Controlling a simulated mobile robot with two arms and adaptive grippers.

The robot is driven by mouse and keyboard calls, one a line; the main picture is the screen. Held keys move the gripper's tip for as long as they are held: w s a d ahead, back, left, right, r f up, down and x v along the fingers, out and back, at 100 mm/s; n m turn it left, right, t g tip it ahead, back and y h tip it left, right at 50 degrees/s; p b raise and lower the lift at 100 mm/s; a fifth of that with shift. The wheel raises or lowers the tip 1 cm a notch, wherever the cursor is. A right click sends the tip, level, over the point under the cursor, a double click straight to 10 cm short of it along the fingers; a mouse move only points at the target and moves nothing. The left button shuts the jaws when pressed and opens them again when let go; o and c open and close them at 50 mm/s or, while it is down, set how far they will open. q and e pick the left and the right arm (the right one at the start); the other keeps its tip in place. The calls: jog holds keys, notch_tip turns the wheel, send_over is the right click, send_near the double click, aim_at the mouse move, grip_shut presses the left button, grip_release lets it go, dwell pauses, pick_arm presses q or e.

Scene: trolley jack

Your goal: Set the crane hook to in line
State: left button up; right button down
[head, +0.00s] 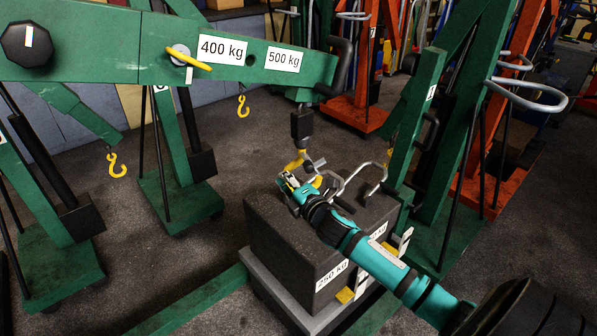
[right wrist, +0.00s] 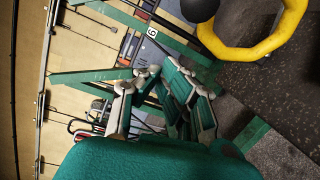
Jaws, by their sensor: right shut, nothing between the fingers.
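The yellow crane hook (head: 296,163) hangs from a black block (head: 302,126) under the tip of the green crane boom (head: 130,45). Its lower part is partly covered by my right gripper (head: 287,182), which is beside it, just above the dark weight. In the right wrist view the hook (right wrist: 262,42) is a large yellow curve at the upper right, apart from the fingers. My right gripper also shows there (right wrist: 163,72), shut and empty. The hook's exact turn is hard to read. My left gripper is not in view.
The dark 250 kg weight (head: 285,245) stands under the hook with bent metal handles (head: 352,178) on top. A green crane post (head: 415,135) rises to the right. More green and orange cranes stand around. The grey floor (head: 150,265) is open at the left.

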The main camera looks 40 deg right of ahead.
aim_at(307, 171)
jog(key=d, duration=0.1)
jog(key=d+p, duration=0.1)
jog(key=d, duration=0.1)
jog(key=shift+s+d+r, duration=0.2)
jog(key=shift+d+r, duration=0.1)
jog(key=shift+d, duration=0.05)
jog(key=shift+s+d, duration=0.15)
jog(key=d+n+y, duration=0.1)
jog(key=y, duration=0.1)
jog(key=s+d+n+y, duration=0.1)
jog(key=n+y, duration=0.1)
jog(key=shift+s+d, duration=0.4)
jog(key=shift+d, duration=0.35)
jog(key=shift+s+d, duration=0.2)
jog(key=shift+d, duration=0.35)
